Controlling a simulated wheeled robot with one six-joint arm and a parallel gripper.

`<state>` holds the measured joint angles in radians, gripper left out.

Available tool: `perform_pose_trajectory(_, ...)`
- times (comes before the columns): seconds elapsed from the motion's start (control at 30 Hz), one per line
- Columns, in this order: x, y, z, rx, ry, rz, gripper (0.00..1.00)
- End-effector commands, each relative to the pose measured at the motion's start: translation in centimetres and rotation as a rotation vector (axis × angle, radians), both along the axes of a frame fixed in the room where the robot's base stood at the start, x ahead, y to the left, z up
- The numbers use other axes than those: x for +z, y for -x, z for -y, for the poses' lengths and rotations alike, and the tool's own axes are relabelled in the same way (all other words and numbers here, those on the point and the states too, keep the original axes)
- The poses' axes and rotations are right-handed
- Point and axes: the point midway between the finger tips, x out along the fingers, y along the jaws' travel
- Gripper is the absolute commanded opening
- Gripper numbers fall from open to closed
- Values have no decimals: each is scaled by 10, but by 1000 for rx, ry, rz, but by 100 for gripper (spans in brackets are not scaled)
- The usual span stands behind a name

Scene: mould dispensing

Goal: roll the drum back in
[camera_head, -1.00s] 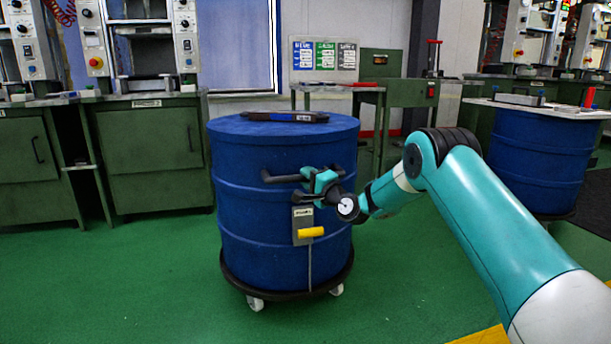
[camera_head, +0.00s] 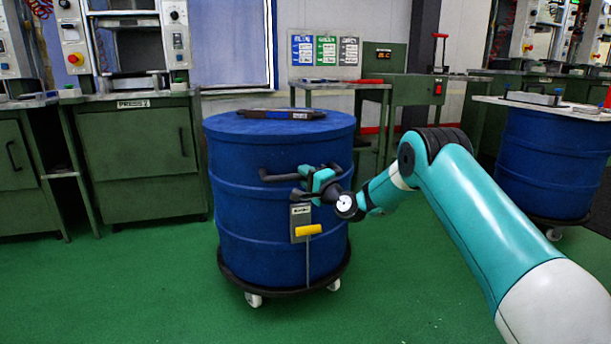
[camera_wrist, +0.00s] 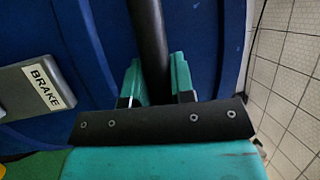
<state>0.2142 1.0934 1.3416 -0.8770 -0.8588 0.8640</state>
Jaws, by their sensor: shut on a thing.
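The blue drum (camera_head: 240,225) stands upright on a dark wheeled dolly (camera_head: 290,284) with white casters, in the middle of the head view. A dark handle bar (camera_head: 280,177) runs across its front side. My gripper (camera_head: 318,176) is shut on this bar near its right part. In the wrist view the bar (camera_wrist: 148,40) passes between the two teal fingers (camera_wrist: 158,82). Below the handle is a grey brake plate (camera_head: 300,217) with a yellow lever (camera_head: 308,230); its label reads BRAKE in the wrist view (camera_wrist: 35,85). A dark, flat tool (camera_head: 282,114) lies on the drum lid.
Green press cabinets (camera_head: 138,165) stand at the left, and a green bench (camera_head: 412,95) stands behind the drum. A second blue drum (camera_head: 545,165) with a board on top stands at the right. Green floor (camera_head: 130,290) is clear at the front left.

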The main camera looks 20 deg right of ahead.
Motion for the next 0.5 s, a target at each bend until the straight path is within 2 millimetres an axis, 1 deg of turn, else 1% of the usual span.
perform_pose_trajectory(0.2,1,-2,1,-4,2,3,0)
perform_pose_trajectory(0.23,1,-2,0,-4,2,3,25)
perform_pose_trajectory(0.33,1,-2,0,-4,2,3,48)
perform_pose_trajectory(0.5,1,-1,-1,-2,2,3,48)
